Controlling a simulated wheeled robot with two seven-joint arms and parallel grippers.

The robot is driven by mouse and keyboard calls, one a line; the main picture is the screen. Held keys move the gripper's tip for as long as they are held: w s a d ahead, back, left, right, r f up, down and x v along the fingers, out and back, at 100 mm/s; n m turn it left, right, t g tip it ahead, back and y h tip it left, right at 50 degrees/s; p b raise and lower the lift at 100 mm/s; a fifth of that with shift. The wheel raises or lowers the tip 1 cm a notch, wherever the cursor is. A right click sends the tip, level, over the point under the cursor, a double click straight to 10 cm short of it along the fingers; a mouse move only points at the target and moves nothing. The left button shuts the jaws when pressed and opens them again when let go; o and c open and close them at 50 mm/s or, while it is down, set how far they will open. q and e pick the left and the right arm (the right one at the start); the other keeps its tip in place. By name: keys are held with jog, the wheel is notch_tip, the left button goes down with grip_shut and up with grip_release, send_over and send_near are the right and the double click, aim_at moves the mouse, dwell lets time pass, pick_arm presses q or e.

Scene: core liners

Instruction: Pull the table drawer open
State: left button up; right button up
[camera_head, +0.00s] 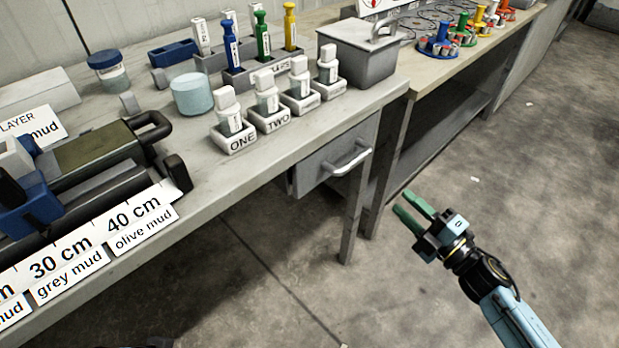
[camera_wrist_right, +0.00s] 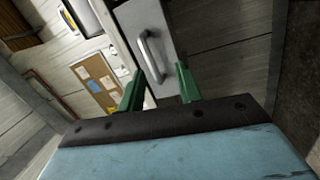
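The grey table drawer (camera_head: 325,167) sits under the table top near its right end and looks shut or nearly so. Its silver bar handle (camera_head: 347,161) faces my right gripper. My right gripper (camera_head: 410,213) has green fingers spread apart, empty, to the right of and below the handle, with a gap of free air between. In the right wrist view the handle (camera_wrist_right: 151,56) shows ahead, above the space between the two green fingers (camera_wrist_right: 160,92). My left gripper is not clearly seen; a small dark part shows at the bottom edge of the head view.
The table top (camera_head: 232,185) carries labelled vials in white holders (camera_head: 268,118), a jar (camera_head: 192,95), a grey lidded box (camera_head: 358,52) and a core liner with scale labels. A table leg (camera_head: 357,200) stands just right of the drawer. The floor before it is clear.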

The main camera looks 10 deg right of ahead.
aim_at(357, 158)
pick_arm(q)
jog(key=w+d+r+t+h+b, duration=0.1)
jog(key=w+d+r+t+b, duration=0.1)
jog(key=w+r+t+b, duration=0.1)
jog(key=w+r+t, duration=0.1)
jog(key=w+r, duration=0.1)
jog(key=w, duration=0.1)
jog(key=shift+d+r+t, duration=0.2)
jog(key=shift+d+t, duration=0.1)
pick_arm(e)
jog(key=w+a+r+n, duration=0.1)
jog(key=w+a, duration=0.2)
jog(key=w+a+r+n+y, duration=0.1)
jog(key=w+a+r, duration=0.1)
jog(key=w+a, duration=0.1)
jog(key=w+a+r+n+y, duration=0.1)
jog(key=w+a+r, duration=0.1)
jog(key=w+a, duration=0.1)
jog(key=shift+w+a, duration=0.35)
jog(key=shift+w, duration=0.05)
jog(key=shift+c, duration=0.2)
grip_shut()
